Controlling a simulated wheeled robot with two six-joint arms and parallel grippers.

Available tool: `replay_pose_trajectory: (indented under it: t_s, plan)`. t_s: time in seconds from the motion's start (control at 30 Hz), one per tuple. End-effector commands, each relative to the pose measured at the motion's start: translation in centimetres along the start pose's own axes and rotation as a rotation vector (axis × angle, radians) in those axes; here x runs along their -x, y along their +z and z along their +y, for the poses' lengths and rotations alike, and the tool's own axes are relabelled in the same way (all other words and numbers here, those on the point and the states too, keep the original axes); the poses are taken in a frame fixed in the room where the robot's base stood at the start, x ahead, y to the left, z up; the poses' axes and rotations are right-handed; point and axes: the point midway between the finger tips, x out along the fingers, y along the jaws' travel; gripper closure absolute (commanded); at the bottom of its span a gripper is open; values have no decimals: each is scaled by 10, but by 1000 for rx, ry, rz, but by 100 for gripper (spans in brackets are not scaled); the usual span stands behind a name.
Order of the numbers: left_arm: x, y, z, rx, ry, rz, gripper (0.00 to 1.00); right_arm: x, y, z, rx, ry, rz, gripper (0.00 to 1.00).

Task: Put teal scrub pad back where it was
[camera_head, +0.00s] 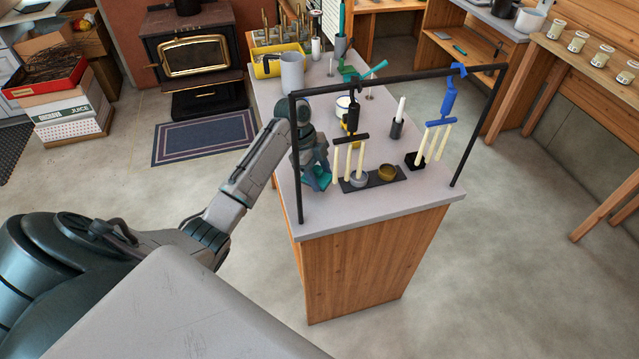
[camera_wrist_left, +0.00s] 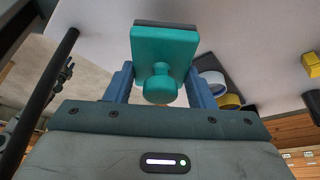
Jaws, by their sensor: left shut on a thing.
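My left gripper (camera_head: 314,175) is at the near left part of the grey worktop (camera_head: 340,205), just beside the left post of a black frame. In the left wrist view my left gripper (camera_wrist_left: 160,88) has its two blue fingers on either side of the knob of the teal scrub pad (camera_wrist_left: 165,45) and is shut on it. The pad is a teal block with a dark layer on its far face. In the head view the pad is mostly hidden by the fingers. I cannot tell whether it touches the worktop. My right gripper is not in view.
A black frame (camera_head: 400,83) stands over the worktop with cream candles (camera_head: 349,160) on hangers. A dark tray (camera_head: 395,177) with a grey cup and a brown cup lies right of my gripper. A grey pitcher (camera_head: 292,73) and yellow bin (camera_head: 262,68) stand farther back.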

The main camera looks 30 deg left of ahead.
Motion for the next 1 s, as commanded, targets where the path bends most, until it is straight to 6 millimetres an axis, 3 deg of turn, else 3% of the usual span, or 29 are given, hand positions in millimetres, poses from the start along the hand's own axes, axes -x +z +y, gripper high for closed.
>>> replay_pose_trajectory:
  t_s: [0.33, 0.67, 0.7, 0.8, 1.0]
  plan:
    - [-35, 14, 0, 1, 1, 1, 72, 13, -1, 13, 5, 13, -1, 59]
    - [-40, 16, 0, 1, 0, -1, 72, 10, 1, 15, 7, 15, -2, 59]
    - [-40, 17, 0, 1, -1, -1, 49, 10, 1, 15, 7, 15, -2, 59]
    - [-40, 16, 0, 1, -1, -1, 29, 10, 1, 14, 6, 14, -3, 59]
    - [-39, 16, 0, 1, -1, -1, 29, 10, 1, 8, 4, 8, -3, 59]
